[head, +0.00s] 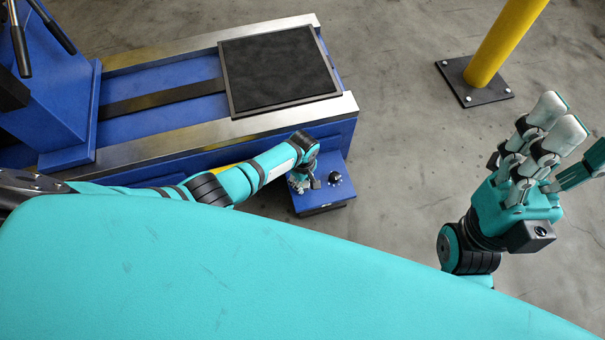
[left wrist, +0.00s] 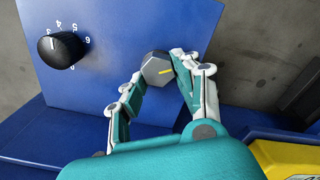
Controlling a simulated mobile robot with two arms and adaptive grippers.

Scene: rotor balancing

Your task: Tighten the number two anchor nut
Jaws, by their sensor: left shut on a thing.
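In the head view my left gripper (head: 304,183) is over the small blue block (head: 320,197) at the machine's near side, and the nut is hidden there. No number shows on the nut. My right gripper (head: 545,135) is open and empty, fingers raised, at the right of the head view.
A black knob (left wrist: 62,50) with numbers around it is beside the nut; it also shows in the head view (head: 335,178). A blue machine bed with metal rails (head: 210,45) carries a black plate (head: 278,68). A yellow post (head: 503,45) stands at the back right. Grey floor lies between.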

